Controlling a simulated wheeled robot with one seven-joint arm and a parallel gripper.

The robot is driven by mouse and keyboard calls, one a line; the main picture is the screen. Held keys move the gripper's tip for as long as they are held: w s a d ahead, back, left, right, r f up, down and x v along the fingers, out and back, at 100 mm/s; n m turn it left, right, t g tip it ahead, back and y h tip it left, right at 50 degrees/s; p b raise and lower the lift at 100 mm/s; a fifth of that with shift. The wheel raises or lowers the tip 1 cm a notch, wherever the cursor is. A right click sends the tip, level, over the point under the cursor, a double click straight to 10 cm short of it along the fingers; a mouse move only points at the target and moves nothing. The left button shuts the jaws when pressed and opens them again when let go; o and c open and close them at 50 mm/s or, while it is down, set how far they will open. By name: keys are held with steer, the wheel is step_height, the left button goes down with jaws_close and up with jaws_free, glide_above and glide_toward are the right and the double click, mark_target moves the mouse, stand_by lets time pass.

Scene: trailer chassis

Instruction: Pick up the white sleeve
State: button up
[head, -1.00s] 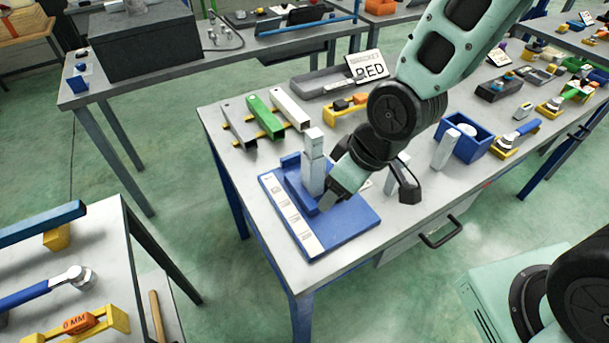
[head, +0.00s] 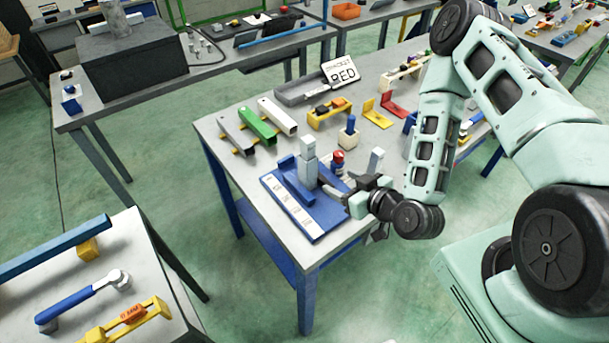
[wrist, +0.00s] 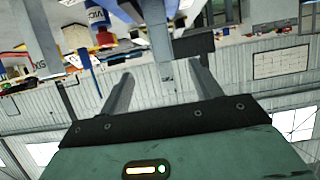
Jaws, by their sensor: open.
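A pale, near-white rectangular sleeve-like piece (head: 308,163) stands upright on the blue fixture (head: 322,228), with a narrower block at its top. A white hollow square tube (head: 278,117) lies beside a green and a grey one; I cannot tell which piece the task calls the sleeve. My gripper (head: 338,188) is low at the fixture's right side, pointing left toward the upright piece. In the wrist view my gripper (wrist: 160,75) is open and empty, with a pale upright post (wrist: 158,35) beyond and between its fingers. Contact is not visible.
Another pale block (head: 376,160) stands just behind my gripper. A red-topped part (head: 338,160) and a blue-handled part (head: 349,132) stand behind the fixture. The front table edge is close to my wrist.

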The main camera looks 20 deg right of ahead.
mark_target(313, 168)
steer(key=b+x, duration=0.4)
steer(key=b, duration=0.1)
steer(key=b+x, duration=0.3)
steer(key=b, duration=0.2)
steer(key=shift+w+f, duration=0.3)
steer(key=shift+f, duration=0.1)
steer(key=b+x, duration=0.2)
steer(key=b, duration=0.5)
steer(key=shift+w+a+r, duration=0.1)
steer(key=shift+w, duration=0.1)
steer(key=shift+w+a+p, duration=0.2)
steer(key=shift+w+p, duration=0.15)
steer(key=shift+w, duration=0.15)
steer(key=shift+p+x, duration=1.15)
steer(key=shift+x, duration=1.95)
steer(key=c, duration=1.2)
